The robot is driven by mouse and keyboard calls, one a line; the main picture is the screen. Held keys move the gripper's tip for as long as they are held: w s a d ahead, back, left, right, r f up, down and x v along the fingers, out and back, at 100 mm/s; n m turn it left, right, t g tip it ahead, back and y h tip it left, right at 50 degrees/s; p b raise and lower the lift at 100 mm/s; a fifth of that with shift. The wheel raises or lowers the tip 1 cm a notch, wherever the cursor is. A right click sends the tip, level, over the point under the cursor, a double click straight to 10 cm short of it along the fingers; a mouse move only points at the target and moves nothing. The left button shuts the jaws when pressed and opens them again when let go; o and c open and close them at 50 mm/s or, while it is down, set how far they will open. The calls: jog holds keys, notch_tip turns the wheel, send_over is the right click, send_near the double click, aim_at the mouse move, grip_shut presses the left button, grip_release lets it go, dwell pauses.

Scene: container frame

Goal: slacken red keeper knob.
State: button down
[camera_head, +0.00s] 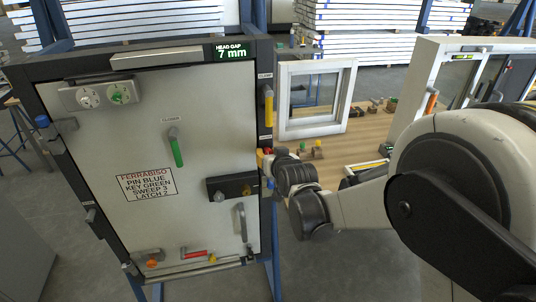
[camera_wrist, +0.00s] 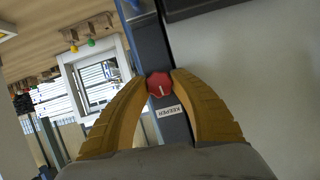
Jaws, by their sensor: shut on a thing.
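The red keeper knob (camera_wrist: 160,86) sits on the dark edge of the door frame, with a white "KEEPER" label (camera_wrist: 168,111) beside it. In the wrist view a white mark runs across its face. My gripper (camera_wrist: 160,80) has its yellow fingers closed around the knob, one on each side. In the head view my gripper (camera_head: 266,158) is at the right edge of the grey door panel (camera_head: 120,225), and only a small bit of red shows there; my wrist hides part of that spot.
A display (camera_head: 230,51) reads "HEAD GAP 7 mm". A white window frame (camera_head: 316,98) stands on the wooden bench behind my wrist.

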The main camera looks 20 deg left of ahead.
jog(key=n+t+h+b, duration=0.1)
jog(key=n, duration=0.1)
jog(key=shift+f+n+h, duration=0.15)
jog(key=shift+n+h, duration=0.25)
jog(key=n+b, duration=0.1)
jog(key=n+t+h+b, duration=0.1)
jog(key=n, duration=0.1)
jog(key=shift+s+a+t+h, duration=0.1)
jog(key=shift+t+h, duration=0.2)
jog(key=n+t+h+b, duration=0.1)
jog(key=n+b, duration=0.2)
jog(key=shift+f+t, duration=0.1)
jog(key=shift+t, duration=0.2)
jog(key=shift+n+t+b, duration=0.9)
jog(key=shift+n+b, duration=0.25)
jog(key=shift+n, duration=0.85)
jog(key=c, duration=1.1)
grip_release()
jog(key=shift+o, duration=0.2)
